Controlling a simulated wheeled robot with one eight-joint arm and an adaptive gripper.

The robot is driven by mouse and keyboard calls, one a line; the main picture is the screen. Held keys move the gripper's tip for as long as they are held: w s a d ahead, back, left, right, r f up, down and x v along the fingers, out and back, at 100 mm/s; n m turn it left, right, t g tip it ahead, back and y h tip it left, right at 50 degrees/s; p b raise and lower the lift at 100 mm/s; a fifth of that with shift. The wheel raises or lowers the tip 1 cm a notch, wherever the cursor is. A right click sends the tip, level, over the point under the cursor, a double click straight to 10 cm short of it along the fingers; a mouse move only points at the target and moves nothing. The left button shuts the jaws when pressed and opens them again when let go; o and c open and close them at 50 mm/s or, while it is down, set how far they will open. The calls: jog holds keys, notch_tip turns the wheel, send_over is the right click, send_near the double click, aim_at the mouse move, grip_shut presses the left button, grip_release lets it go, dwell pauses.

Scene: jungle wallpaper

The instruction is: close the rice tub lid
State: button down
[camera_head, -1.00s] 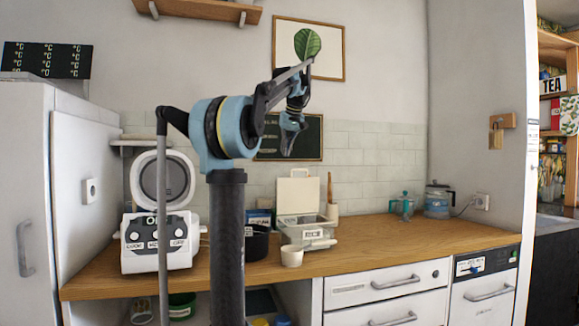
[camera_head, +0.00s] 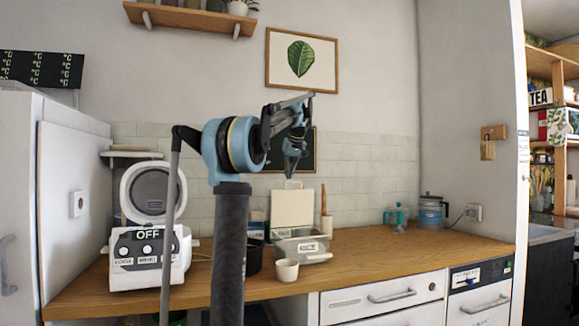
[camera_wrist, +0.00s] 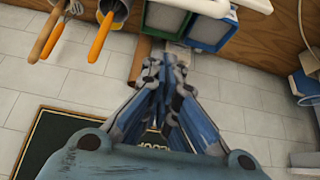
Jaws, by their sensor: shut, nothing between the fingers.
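The rice tub (camera_head: 318,253) is a pale, see-through box with a label on its front, on the wooden counter right of the centre. Its cream lid (camera_head: 292,208) stands upright at the back, open. The label is too small to read surely. My gripper (camera_head: 290,172) is in the air above the raised lid in the picture and points down; its depth to the lid is hard to tell. In the wrist view my gripper (camera_wrist: 165,68) has its blue fingers together and empty. I cannot make out the tub surely there.
A white cooker (camera_head: 150,258) with its own lid up stands at left. A small white cup (camera_head: 286,270) is in front of the tub, a dark pot (camera_head: 254,260) to its left. A kettle (camera_head: 432,212) stands further right; the counter between is mostly clear.

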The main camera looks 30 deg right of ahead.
jog(key=s, duration=0.2)
jog(key=s+f, duration=0.1)
jog(key=shift+s+a+f, duration=0.1)
jog(key=shift+s+a, duration=0.25)
jog(key=shift+s+a+t, duration=0.15)
jog(key=shift+s+t, duration=0.15)
jog(key=shift+s, duration=0.3)
